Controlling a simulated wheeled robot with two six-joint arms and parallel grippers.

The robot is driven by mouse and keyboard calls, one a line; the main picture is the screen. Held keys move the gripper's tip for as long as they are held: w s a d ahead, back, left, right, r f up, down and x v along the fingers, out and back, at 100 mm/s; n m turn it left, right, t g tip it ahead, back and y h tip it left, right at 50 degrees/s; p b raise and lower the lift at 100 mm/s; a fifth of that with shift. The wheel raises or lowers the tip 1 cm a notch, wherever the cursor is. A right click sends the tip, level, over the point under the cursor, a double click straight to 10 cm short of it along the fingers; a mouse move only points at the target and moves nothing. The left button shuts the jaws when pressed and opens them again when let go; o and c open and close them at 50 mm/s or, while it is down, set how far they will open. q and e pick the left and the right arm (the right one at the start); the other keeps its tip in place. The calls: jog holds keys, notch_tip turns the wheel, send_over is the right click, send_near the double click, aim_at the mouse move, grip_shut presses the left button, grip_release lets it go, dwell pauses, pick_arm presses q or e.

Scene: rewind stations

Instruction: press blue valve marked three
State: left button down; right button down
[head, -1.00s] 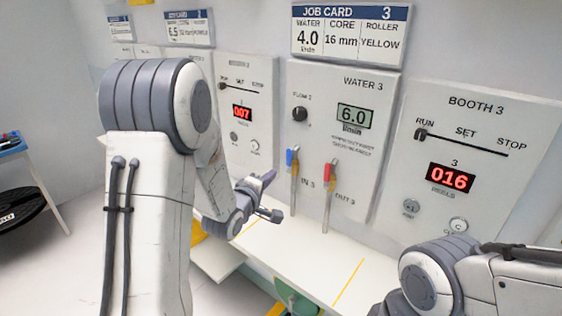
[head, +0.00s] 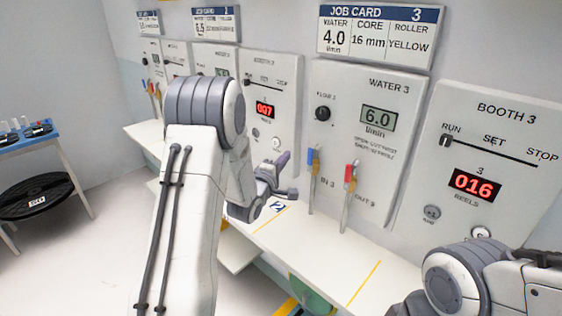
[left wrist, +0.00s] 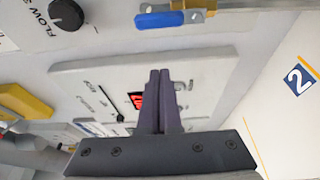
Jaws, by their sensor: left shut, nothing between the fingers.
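The blue valve (head: 314,160), labelled IN 3, is a blue-topped metal lever on the WATER 3 panel (head: 338,95). It stands upright left of the red-topped OUT 3 valve (head: 350,175). A blue lever (left wrist: 160,19), apparently the same one, shows at the top edge of the left wrist view. My left gripper (head: 282,160) is left of the blue valve, apart from it. Its fingers (left wrist: 160,100) are together and empty in the left wrist view, pointing toward the BOOTH 2 panel. My right arm enters at the lower right; its gripper is out of view.
A white shelf (head: 320,245) with yellow lines runs below the panels. The FLOW knob (head: 323,113) and 6.0 display (head: 379,120) are above the valves. The BOOTH 3 panel (head: 500,130) is at right. A blue-topped table (head: 28,140) stands at far left.

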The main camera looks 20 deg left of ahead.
aim_at(310, 161)
pick_arm(q)
jog(key=w+d+p, duration=0.1)
jog(key=d, duration=0.1)
jog(key=w+d+p, duration=0.1)
jog(key=w+d, duration=0.1)
dwell(0.6)
